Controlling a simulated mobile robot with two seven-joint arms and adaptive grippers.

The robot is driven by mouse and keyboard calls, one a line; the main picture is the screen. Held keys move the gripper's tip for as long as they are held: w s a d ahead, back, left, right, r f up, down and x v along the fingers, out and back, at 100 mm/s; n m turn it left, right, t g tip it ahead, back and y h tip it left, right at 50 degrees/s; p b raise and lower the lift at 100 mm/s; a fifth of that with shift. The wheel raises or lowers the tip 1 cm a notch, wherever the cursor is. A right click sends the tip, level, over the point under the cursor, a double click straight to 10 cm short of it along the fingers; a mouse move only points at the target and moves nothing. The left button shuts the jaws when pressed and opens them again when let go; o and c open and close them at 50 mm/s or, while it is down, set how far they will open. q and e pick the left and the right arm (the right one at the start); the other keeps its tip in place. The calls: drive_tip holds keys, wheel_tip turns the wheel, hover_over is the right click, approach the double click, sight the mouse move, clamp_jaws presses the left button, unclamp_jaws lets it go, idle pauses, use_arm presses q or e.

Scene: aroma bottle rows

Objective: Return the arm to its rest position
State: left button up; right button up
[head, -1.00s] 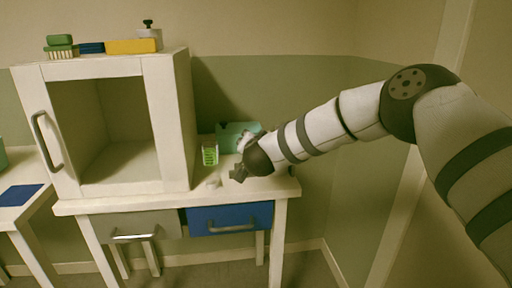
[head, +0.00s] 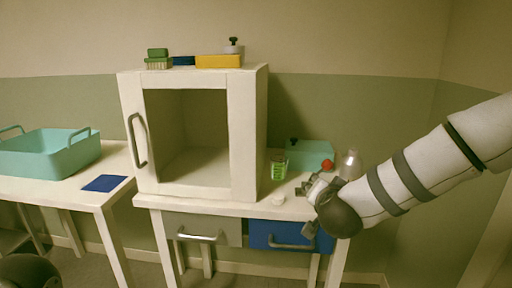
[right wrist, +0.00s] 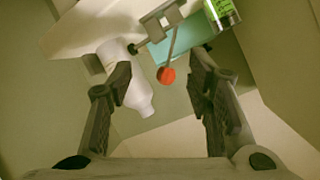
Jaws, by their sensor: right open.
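My right gripper (head: 308,210) hangs at the front right edge of the white desk (head: 232,208), in front of the blue drawer's top. Its two dark fingers stand apart with nothing held between them, as the right wrist view (right wrist: 162,90) also shows. A pale bottle (head: 351,165) stands behind the gripper; in the right wrist view the white bottle (right wrist: 135,90) shows beyond the left finger, partly covered by it. A red ball-like piece (head: 327,164) shows by the teal box (head: 308,152).
An open white cabinet (head: 243,140) stands on the desk. Below are a grey drawer (head: 200,228) and a blue drawer (head: 285,236). A teal basket (head: 50,155) stands on the left table.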

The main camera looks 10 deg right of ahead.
drive_tip(key=s+a+f+n+g+y+p, duration=0.1)
drive_tip(key=s+a+f+n+g+y, duration=0.15)
drive_tip(key=s+f, duration=0.95)
drive_tip(key=s+a+f+n+g+y, duration=0.1)
drive_tip(key=s+f+n+g, duration=0.3)
drive_tip(key=s+f, duration=0.75)
use_arm(q)
drive_tip(key=w+r+t+p, duration=0.1)
drive_tip(key=w+r, duration=0.1)
drive_tip(key=shift+w+r, duration=0.3)
drive_tip(key=shift+w, duration=0.05)
use_arm(e)
drive_tip(key=s+d+f+n+g, duration=0.1)
drive_tip(key=s+g, duration=0.3)
drive_tip(key=s, duration=1.1)
drive_tip(key=s+d+f+n+g, duration=0.1)
drive_tip(key=s+g, duration=0.4)
drive_tip(key=s, duration=1.1)
wheel_tip(320, 180, down, 2)
drive_tip(key=shift+d, duration=0.55)
